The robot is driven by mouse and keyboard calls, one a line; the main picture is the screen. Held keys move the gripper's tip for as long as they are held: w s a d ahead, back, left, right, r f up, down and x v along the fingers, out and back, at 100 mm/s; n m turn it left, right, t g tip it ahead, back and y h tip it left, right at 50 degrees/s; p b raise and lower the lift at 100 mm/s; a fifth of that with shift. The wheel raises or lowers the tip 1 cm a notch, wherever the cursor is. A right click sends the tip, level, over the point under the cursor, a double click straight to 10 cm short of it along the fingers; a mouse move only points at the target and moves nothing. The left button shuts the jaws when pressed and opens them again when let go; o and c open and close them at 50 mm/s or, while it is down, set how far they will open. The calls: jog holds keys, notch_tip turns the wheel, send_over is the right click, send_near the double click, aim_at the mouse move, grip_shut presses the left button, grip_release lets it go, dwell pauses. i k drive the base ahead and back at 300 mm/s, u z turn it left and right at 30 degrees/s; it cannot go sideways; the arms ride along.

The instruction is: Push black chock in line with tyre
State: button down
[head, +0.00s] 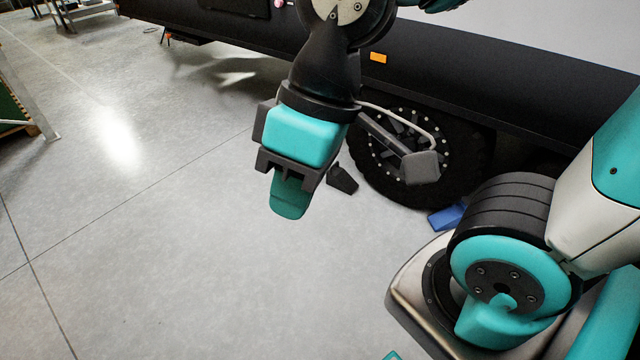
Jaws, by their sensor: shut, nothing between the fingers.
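The black chock (343,180) lies on the grey floor just left of the tyre (467,165), close to its lower left side. My gripper hides part of the chock, and I cannot tell whether chock and tyre touch. The tyre is black with a dark, bolted wheel and stands under the caravan's side. My gripper (290,198) is teal and dark grey, shut and empty. It points down, to the left of the chock in the picture. I cannot tell whether the gripper touches the chock.
A blue chock (447,217) lies at the tyre's lower right, partly hidden by my arm. The dark caravan side (500,75) with an orange reflector (378,58) runs above the tyre. The floor (150,240) to the left is clear.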

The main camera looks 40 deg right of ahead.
aim_at(337, 177)
jog(key=u, duration=0.5)
jog(key=i, duration=2.55)
jog(key=z, duration=1)
jog(key=i, duration=0.75)
jog(key=z, duration=1.25)
jog(key=i, duration=0.35)
jog(key=z, duration=0.2)
